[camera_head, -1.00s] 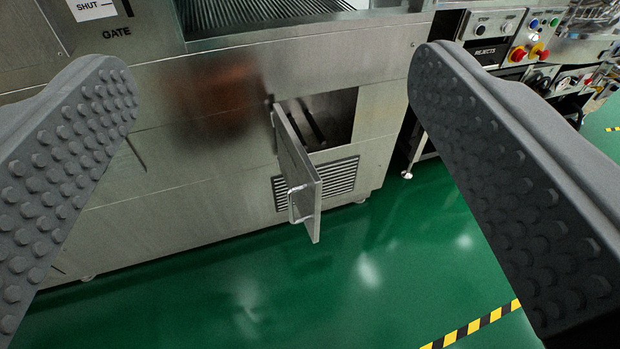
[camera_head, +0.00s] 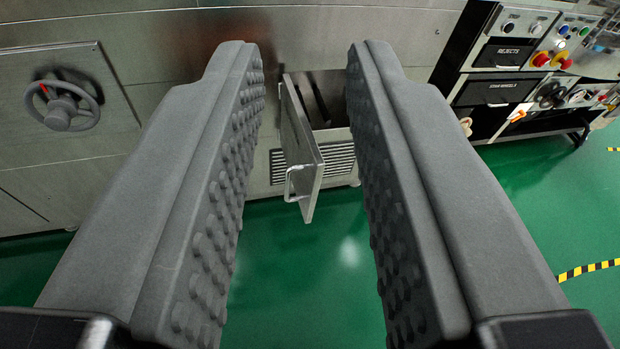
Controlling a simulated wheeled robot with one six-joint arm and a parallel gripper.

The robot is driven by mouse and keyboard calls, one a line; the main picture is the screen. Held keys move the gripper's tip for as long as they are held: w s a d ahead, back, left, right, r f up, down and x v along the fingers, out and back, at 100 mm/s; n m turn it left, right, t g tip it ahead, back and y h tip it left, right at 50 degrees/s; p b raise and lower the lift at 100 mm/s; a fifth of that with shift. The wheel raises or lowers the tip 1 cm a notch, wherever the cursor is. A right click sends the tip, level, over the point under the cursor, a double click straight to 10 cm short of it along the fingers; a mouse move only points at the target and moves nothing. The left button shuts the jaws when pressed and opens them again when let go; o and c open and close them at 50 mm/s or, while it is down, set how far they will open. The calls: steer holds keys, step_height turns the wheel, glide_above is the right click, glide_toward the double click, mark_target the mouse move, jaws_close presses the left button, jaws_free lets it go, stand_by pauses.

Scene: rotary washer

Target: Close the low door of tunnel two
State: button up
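The low door (camera_head: 303,152) is a small steel panel hinged at its left edge, standing open and swung out from the machine front. A pale bar handle (camera_head: 292,184) is on its face near the outer edge. Behind it a dark opening (camera_head: 330,100) shows, partly covered by the right finger. My gripper (camera_head: 303,62) is open and empty. Its two grey studded fingers frame the door from either side in the picture, with the door beyond them. I see no contact with the door.
A valve handwheel (camera_head: 68,105) is on the machine front at left. A vent grille (camera_head: 340,160) is below the opening. The green floor (camera_head: 300,265) in front is clear.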

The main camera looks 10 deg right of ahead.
steer(key=w+f+n+g, duration=0.1)
steer(key=w, duration=0.1)
steer(key=w+a+f+n+g, duration=0.1)
steer(key=w+f, duration=0.1)
steer(key=w+f+n+g, duration=0.1)
steer(key=w+f, duration=0.1)
steer(key=shift+w+a+f, duration=0.1)
steer(key=shift+a+f, duration=0.1)
steer(key=shift+a, duration=0.1)
jaws_close()
steer(key=w+a+f+n+g+h, duration=0.2)
steer(key=w+f+n+g, duration=0.3)
steer(key=f, duration=0.3)
steer(key=w+a+f+n+g+h, duration=0.2)
steer(key=w+f+n+g, duration=0.1)
steer(key=w+f+n, duration=0.5)
steer(key=n+g+h, duration=0.3)
steer(key=n+h, duration=0.1)
steer(key=h, duration=0.1)
glide_toward(314, 170)
step_height(314, 170, down, 4)
steer(key=d, duration=0.3)
steer(key=shift+w+f, duration=0.1)
steer(key=shift+w, duration=0.25)
steer(key=shift+w+d, duration=0.2)
steer(key=shift+d, duration=0.35)
